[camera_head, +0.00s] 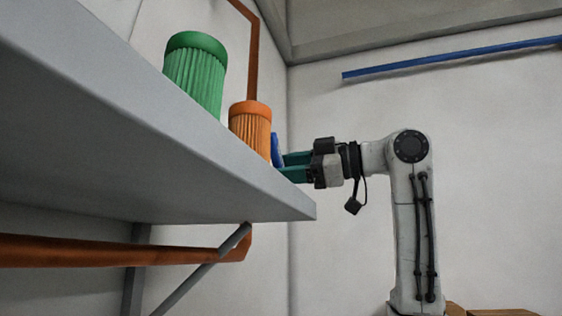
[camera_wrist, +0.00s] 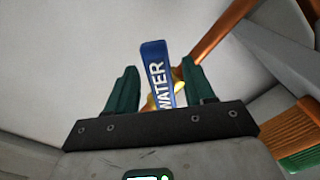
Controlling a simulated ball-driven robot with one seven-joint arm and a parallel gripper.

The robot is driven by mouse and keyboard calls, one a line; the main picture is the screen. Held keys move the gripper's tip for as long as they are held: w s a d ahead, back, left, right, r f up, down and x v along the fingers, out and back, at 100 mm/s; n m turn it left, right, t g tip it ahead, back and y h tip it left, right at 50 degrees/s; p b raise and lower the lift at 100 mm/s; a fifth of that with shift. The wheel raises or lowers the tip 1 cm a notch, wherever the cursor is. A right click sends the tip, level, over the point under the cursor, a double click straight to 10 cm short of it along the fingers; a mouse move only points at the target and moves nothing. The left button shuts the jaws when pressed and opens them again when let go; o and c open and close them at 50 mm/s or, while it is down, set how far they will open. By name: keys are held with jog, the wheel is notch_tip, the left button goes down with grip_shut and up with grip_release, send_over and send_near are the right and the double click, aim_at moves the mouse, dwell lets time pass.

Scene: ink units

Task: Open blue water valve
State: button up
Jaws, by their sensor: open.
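The blue valve handle (camera_wrist: 156,75) is marked "WATER" and stands between the two fingers of my gripper (camera_wrist: 158,88) in the wrist view. A yellow fitting (camera_wrist: 179,88) and an orange pipe (camera_wrist: 213,38) show behind it. In the head view only a sliver of the blue handle (camera_head: 277,150) shows, just right of the orange ribbed container. My gripper (camera_head: 283,166) points left at it from the right. The fingers are apart, with a gap visible on each side of the handle.
A grey shelf (camera_head: 200,165) fills the left of the head view, with a green ribbed container (camera_head: 196,75) and an orange ribbed container (camera_head: 250,128) on it. A copper pipe (camera_head: 120,250) runs below. A blue pipe (camera_head: 450,60) is on the wall.

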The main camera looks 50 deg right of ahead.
jog(key=shift+w+a, duration=0.2)
jog(key=shift+w, duration=0.4)
grip_shut()
